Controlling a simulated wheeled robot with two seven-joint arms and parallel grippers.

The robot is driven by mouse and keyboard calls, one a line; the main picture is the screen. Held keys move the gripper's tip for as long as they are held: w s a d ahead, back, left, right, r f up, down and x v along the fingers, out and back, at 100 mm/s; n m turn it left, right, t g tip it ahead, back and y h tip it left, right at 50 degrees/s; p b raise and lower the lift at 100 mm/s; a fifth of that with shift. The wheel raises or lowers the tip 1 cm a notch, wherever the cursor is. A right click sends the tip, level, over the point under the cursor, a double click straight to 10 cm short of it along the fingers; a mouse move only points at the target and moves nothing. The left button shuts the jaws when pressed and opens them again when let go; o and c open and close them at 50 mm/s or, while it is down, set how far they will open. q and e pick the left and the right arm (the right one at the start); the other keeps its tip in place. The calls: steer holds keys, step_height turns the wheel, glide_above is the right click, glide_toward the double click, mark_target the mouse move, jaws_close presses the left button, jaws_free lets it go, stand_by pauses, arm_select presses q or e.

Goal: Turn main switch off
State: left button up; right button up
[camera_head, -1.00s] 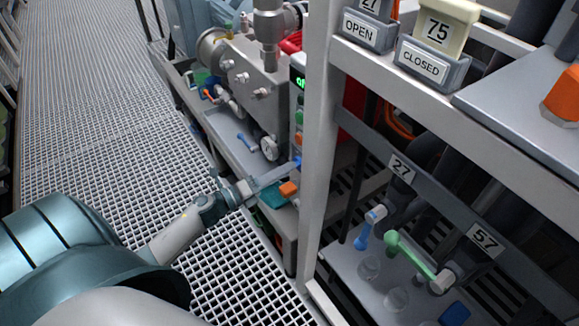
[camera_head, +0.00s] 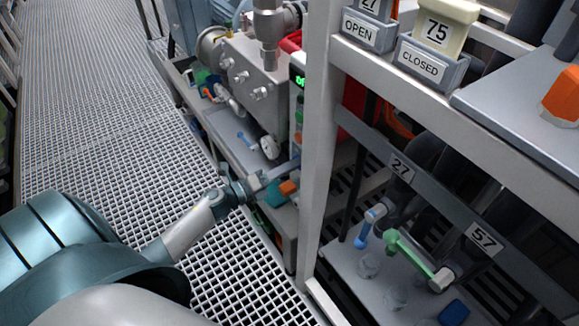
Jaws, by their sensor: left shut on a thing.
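A narrow control panel (camera_head: 297,100) with a lit green display (camera_head: 299,79) and several coloured buttons stands behind the pale frame post, which hides part of it. My left gripper (camera_head: 288,168) reaches in from the left to the lower end of this panel. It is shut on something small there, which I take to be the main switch. The fingers and the post hide the switch, so its turn position cannot be read. My right gripper is not in view.
The pale post (camera_head: 316,150) stands just right of my gripper. A teal and orange item (camera_head: 288,188) lies beneath the fingers. Blue and green valve handles (camera_head: 405,248) and OPEN and CLOSED tag holders (camera_head: 421,61) are at right. The grated floor (camera_head: 90,110) at left is clear.

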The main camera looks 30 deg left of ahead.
arm_select(q)
steer(key=n+p, duration=0.3)
steer(key=n, duration=0.3)
steer(key=shift+a+r+p, duration=0.1)
steer(key=shift+r+p, duration=0.05)
steer(key=shift+p, duration=0.25)
steer(key=shift+n, duration=0.5)
steer(key=n+p, duration=0.2)
steer(key=n, duration=0.3)
steer(key=shift+p, duration=0.3)
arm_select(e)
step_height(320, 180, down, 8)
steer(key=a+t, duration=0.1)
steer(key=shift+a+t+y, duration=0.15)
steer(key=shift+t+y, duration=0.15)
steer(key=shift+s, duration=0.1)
arm_select(q)
steer(key=o, duration=1)
steer(key=shift+f, duration=0.2)
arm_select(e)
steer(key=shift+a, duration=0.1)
arm_select(q)
steer(key=shift+o, duration=0.2)
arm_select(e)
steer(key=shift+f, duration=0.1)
arm_select(q)
steer(key=shift+s, duration=0.1)
